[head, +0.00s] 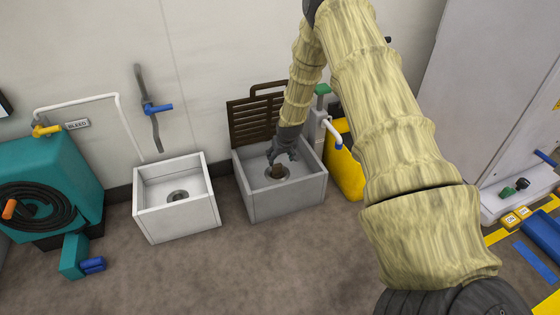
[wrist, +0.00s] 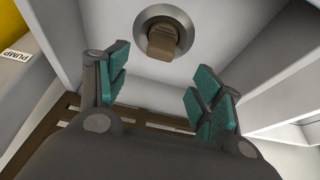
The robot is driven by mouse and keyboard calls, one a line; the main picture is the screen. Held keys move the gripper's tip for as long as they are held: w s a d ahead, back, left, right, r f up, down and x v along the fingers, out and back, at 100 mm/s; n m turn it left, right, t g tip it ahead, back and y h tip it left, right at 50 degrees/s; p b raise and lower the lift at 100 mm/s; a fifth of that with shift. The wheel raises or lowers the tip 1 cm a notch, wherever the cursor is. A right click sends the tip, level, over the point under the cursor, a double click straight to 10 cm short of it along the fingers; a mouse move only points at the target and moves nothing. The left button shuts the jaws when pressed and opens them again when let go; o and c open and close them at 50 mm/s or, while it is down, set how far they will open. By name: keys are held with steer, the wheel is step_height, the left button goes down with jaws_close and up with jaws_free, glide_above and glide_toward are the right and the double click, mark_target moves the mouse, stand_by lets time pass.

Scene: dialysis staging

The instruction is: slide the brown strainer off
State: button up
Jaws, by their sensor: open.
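The brown strainer (head: 279,172) is a small brown block at the drain in the floor of the right grey basin (head: 285,201). In the wrist view the strainer (wrist: 163,42) sits over the round metal drain ring (wrist: 146,22), ahead of my fingers and roughly midway between them. My gripper (head: 283,157) reaches down into this basin, close above the strainer, and hides part of it in the head view. In the wrist view my gripper (wrist: 160,78) is open, with teal pads wide apart and nothing between them. I cannot tell the exact gap to the strainer.
The basin's walls surround my gripper. A brown slatted panel (head: 249,119) stands behind the basin against the wall. A yellow container (head: 343,164) and a green-topped pump (head: 322,101) are close on the right. A second, lighter basin (head: 148,215) stands left, with floor between.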

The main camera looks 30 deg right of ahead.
mark_target(277, 165)
steer(key=b+x, duration=0.5)
steer(key=x, duration=0.5)
steer(key=shift+f, duration=0.25)
steer(key=shift+r, duration=0.1)
steer(key=c, duration=1.2)
